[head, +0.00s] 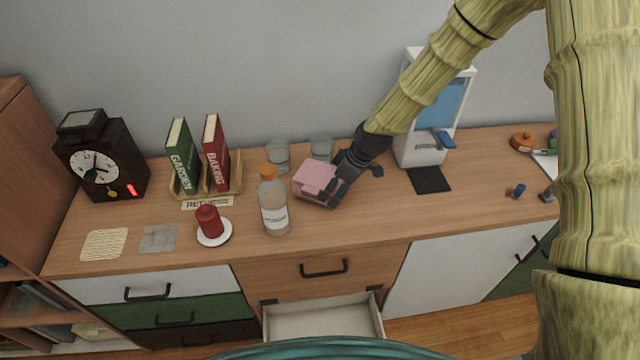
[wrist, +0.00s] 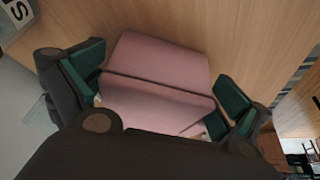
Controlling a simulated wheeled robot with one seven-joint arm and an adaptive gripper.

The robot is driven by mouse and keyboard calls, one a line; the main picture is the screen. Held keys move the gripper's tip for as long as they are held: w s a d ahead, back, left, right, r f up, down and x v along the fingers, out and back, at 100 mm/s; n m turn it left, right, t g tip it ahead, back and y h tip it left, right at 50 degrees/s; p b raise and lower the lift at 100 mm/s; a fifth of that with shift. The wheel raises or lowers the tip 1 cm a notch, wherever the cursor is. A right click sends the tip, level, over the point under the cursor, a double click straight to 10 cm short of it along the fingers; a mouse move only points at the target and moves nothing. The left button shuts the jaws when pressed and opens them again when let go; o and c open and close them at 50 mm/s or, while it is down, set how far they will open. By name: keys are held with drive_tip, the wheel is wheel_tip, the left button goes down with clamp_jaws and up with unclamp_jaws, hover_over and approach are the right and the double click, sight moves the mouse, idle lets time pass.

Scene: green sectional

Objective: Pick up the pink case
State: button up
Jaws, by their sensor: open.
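The pink case (head: 313,180) is a small box on the wooden counter, right of the bottle in the head view. In the wrist view the pink case (wrist: 160,80) lies between the two green-padded fingers. My gripper (head: 338,188) is at the case's right side in the head view, and its fingers also show in the wrist view (wrist: 158,92). The gripper is open, with one finger on either side of the case. Part of the case is hidden behind the gripper, and I cannot tell whether a pad touches it.
A bottle with an orange cap (head: 274,205) stands close to the left of the case. Glasses (head: 321,147) stand behind it, and a white dispenser (head: 425,140) stands to the right. A drawer (head: 322,318) is open below the counter. The front right counter is mostly clear.

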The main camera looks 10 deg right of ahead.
drive_tip(key=shift+x, duration=0.9)
drive_tip(key=c, duration=0.8)
drive_tip(key=shift+r, duration=0.1)
